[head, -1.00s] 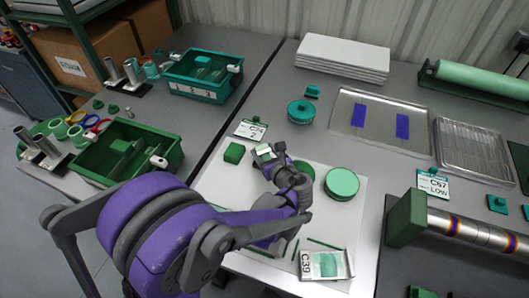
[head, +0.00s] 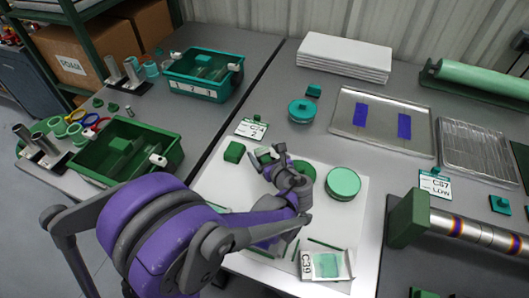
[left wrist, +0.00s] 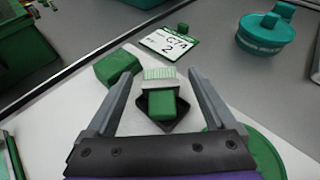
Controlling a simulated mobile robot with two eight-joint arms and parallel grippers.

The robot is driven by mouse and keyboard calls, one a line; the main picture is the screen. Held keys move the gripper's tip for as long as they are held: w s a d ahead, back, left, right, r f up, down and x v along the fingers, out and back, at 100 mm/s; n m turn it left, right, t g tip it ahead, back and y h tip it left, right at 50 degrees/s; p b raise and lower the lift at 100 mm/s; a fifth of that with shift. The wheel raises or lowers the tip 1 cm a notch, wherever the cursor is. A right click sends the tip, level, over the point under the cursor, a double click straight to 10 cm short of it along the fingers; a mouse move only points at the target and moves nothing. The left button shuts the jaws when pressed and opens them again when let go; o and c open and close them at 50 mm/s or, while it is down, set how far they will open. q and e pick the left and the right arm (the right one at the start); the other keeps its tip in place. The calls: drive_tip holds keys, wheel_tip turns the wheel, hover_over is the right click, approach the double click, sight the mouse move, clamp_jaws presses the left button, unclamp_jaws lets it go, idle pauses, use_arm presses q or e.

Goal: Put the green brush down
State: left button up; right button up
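The green brush (left wrist: 161,98) has pale green bristles, a light band and a green handle. In the left wrist view it is between the spread fingers of my left gripper (left wrist: 160,85), with a visible gap on each side. A dark, diamond-shaped piece shows under or around its handle; I cannot tell which. In the head view the brush (head: 265,156) is partly hidden by my left gripper (head: 272,160), low over the white board (head: 215,184). My left gripper is open. My right gripper is not in view.
A green block (head: 234,152) and a round green tin (head: 342,183) stand close to the gripper. A C74 card (head: 251,129) lies behind, a C39 card (head: 325,264) in front. Green bins (head: 125,150) stand at left. A metal roller (head: 470,230) lies at right.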

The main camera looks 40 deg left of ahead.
use_arm(q)
drive_tip(key=shift+r, duration=0.1)
drive_tip(key=shift+r+p, duration=0.35)
drive_tip(key=shift+p, duration=0.05)
drive_tip(key=p+v, duration=0.2)
drive_tip(key=v, duration=1)
drive_tip(key=shift+r, duration=0.2)
drive_tip(key=shift+s+f, duration=0.1)
